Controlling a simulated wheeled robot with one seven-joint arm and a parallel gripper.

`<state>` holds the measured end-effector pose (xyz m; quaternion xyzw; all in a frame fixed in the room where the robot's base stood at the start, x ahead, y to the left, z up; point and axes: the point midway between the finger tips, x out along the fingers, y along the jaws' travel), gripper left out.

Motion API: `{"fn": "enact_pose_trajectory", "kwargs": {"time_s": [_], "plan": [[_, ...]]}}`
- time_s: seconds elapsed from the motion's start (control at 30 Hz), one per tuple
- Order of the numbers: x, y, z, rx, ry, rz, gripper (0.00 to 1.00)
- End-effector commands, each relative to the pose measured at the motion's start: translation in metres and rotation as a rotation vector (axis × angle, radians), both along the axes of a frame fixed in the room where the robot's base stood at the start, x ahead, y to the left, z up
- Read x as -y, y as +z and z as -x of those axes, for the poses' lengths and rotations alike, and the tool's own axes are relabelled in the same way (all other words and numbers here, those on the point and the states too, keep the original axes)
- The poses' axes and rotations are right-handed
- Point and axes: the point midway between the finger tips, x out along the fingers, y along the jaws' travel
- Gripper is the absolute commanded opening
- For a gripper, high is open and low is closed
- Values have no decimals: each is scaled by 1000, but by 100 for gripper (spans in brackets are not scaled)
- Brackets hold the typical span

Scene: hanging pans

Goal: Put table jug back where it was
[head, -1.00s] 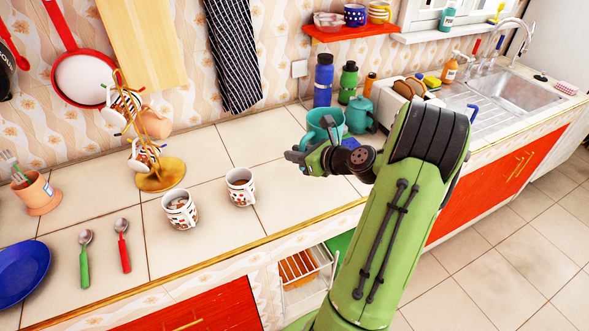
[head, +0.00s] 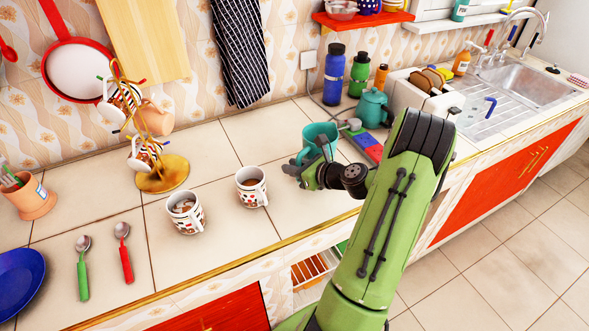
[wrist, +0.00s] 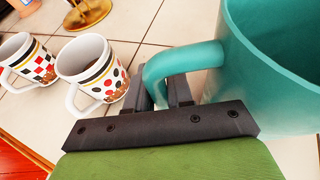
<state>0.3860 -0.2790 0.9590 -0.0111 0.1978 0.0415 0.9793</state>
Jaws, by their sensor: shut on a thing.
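The jug is a teal, wide-mouthed vessel (head: 318,137) over the counter, right of the two patterned mugs in the head view. It fills the right of the wrist view (wrist: 275,65), where its looped handle (wrist: 185,60) runs between my fingers. My gripper (head: 312,168) is shut on that handle. The jug looks roughly upright. My gripper hides its lower part in the head view, and I cannot tell whether its base touches the counter.
Two patterned mugs (head: 251,187) (head: 186,212) stand left of my gripper. A mug tree (head: 162,175) is farther left. Behind the jug are a teal teapot (head: 372,107), a blue bottle (head: 334,75) and a red-and-blue item (head: 365,145). Tiles between mugs and jug are clear.

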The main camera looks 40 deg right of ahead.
Motion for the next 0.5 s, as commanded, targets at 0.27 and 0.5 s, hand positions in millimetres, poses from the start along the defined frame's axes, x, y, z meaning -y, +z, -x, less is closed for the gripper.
{"fn": "enact_pose_trajectory", "kwargs": {"time_s": [0.27,0.5], "plan": [[0,0,0,2,-1,1,0],[0,0,0,0,-1,0,47]]}}
